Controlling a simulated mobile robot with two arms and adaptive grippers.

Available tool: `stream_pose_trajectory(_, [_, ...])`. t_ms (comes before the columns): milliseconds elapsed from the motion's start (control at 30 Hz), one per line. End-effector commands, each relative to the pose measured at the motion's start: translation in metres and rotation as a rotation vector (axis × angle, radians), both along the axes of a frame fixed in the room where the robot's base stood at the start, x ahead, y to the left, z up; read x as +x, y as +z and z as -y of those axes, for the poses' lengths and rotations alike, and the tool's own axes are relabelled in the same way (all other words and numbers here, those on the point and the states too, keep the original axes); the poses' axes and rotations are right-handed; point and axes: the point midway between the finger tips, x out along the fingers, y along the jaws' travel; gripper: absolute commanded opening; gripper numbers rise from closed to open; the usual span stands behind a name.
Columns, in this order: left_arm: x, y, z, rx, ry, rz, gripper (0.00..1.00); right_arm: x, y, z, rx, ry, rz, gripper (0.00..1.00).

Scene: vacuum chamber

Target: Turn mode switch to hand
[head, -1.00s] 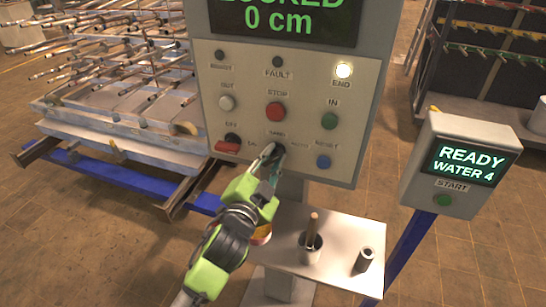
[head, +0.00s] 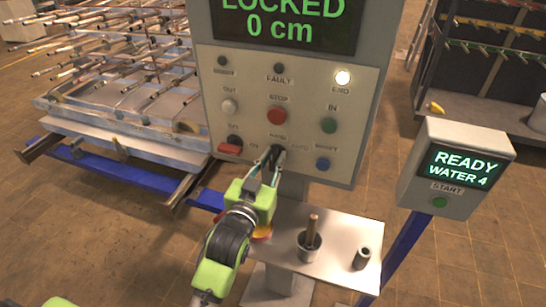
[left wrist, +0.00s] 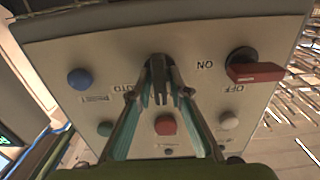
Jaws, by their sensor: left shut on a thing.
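The mode switch (head: 278,153) is a dark knob low on the control panel, below the red STOP button, with a HAND label above it and an AUTO label to its right. My left gripper (head: 272,160) is at the switch with its fingers closed around the knob. In the left wrist view the fingers (left wrist: 160,90) meet on the dark switch knob (left wrist: 160,66), and the panel appears upside down with AUTO on the left. The fingers partly hide the knob, so its exact pointing direction is hard to tell. My right gripper is not in view.
A red-handled OFF/ON switch (head: 230,146) sits just left of the mode switch, and a blue button (head: 323,164) to its right. Below is a metal shelf (head: 335,262) with a cup (head: 309,246) and a small cylinder (head: 361,258). A WATER 4 start box (head: 458,165) stands at right.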

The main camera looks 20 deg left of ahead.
Motion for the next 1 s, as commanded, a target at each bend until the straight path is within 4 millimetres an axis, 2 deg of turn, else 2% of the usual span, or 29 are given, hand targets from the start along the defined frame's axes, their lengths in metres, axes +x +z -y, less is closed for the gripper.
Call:
stream_pose_trajectory(600, [-0.0001,-0.001,-0.0001,-0.042,0.0,-0.003,0.0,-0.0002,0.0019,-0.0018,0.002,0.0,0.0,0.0])
stream_pose_trajectory(633, [-0.0001,-0.001,-0.0001,-0.042,0.0,-0.003,0.26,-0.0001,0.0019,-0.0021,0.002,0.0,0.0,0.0])
stream_pose_trajectory(667, [-0.0001,-0.001,-0.0001,-0.042,0.0,-0.003,0.28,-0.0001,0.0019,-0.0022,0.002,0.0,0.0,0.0])
stream_pose_trajectory(1000, [-0.0012,-0.0006,-0.0003,-0.04,0.0,-0.002,0.28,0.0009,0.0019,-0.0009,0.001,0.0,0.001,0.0])
